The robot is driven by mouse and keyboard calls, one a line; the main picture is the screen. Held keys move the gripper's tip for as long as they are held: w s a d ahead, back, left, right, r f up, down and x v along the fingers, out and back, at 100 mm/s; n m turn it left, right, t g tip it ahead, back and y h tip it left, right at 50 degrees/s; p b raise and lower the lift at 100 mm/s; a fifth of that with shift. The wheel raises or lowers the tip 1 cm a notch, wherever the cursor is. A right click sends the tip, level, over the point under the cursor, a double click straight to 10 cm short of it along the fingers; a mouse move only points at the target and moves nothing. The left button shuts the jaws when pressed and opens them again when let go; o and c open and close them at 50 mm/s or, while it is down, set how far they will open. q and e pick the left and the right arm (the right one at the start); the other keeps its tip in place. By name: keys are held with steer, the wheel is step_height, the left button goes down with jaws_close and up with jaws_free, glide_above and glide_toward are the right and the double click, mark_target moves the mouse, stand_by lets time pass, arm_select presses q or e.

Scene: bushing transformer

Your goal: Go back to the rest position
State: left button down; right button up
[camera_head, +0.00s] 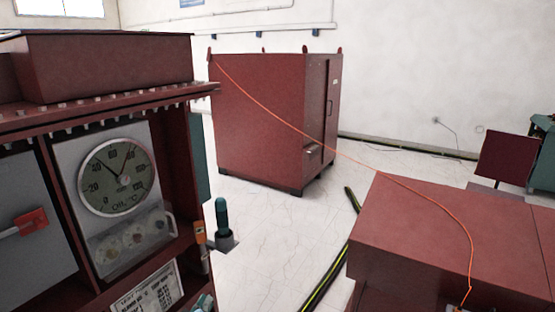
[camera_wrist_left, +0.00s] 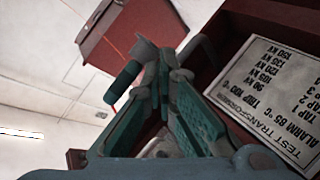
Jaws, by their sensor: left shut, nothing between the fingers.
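My left gripper (camera_head: 203,303) shows only as a small teal piece at the bottom edge of the head view, in front of the near red cabinet. In the left wrist view, its teal fingers (camera_wrist_left: 163,65) come together at the tips, shut and empty. A white label plate (camera_wrist_left: 268,90) is to the right of the fingers there, and it also shows in the head view (camera_head: 148,290). A teal cylindrical handle (camera_head: 222,215) stands beside the cabinet, and it shows left of the fingers in the wrist view (camera_wrist_left: 124,78). My right gripper is not in view.
The near red cabinet (camera_head: 120,68) holds a round dial gauge (camera_head: 117,178) and a grey panel with a red handle (camera_head: 30,222). A large red cabinet (camera_head: 258,120) stands behind. A red box (camera_head: 450,235) with an orange cable (camera_head: 400,180) is at right. Pale floor (camera_head: 285,225) lies between.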

arm_select(q)
steer(key=s+a+f+m+g+b, duration=0.1)
steer(key=s+f+m+g, duration=0.3)
steer(key=s+f, duration=1)
steer(key=s+a+f+m+g+b, duration=0.2)
steer(key=s+f+m+g, duration=0.15)
steer(key=s+f, duration=1.1)
steer(key=s+a+f+g, duration=0.1)
steer(key=s+f, duration=0.4)
steer(key=s, duration=0.8)
steer(key=s+f+g+y+b, duration=0.1)
steer(key=s+f+g, duration=0.3)
steer(key=s, duration=1)
step_height(320, 180, down, 2)
steer(key=shift+a+m+b, duration=0.3)
steer(key=shift+a+m, duration=0.1)
steer(key=shift+m, duration=0.05)
steer(key=shift+w+g, duration=0.15)
steer(key=shift+g, duration=0.1)
